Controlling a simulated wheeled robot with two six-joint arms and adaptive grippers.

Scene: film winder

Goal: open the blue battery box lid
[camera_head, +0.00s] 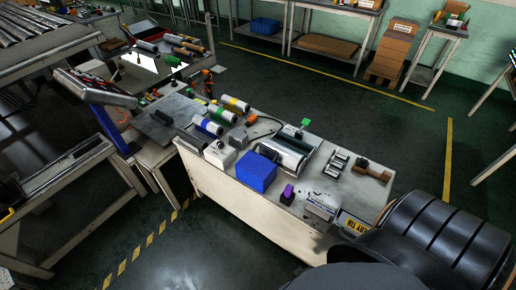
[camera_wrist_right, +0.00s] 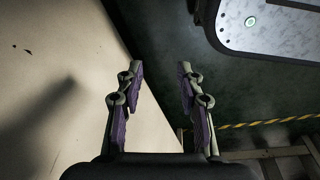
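The blue battery box (camera_head: 256,172) stands on the near side of the workbench (camera_head: 226,187) in the head view. It is upright and its lid looks closed; I cannot make out the lid seam. My right gripper (camera_wrist_right: 158,75) shows in the right wrist view with its two fingers apart and nothing between them. A pale flat surface is to its left and dark floor is beyond it. The battery box is not in the wrist view. My left gripper is in neither view.
Floor in front is clear.

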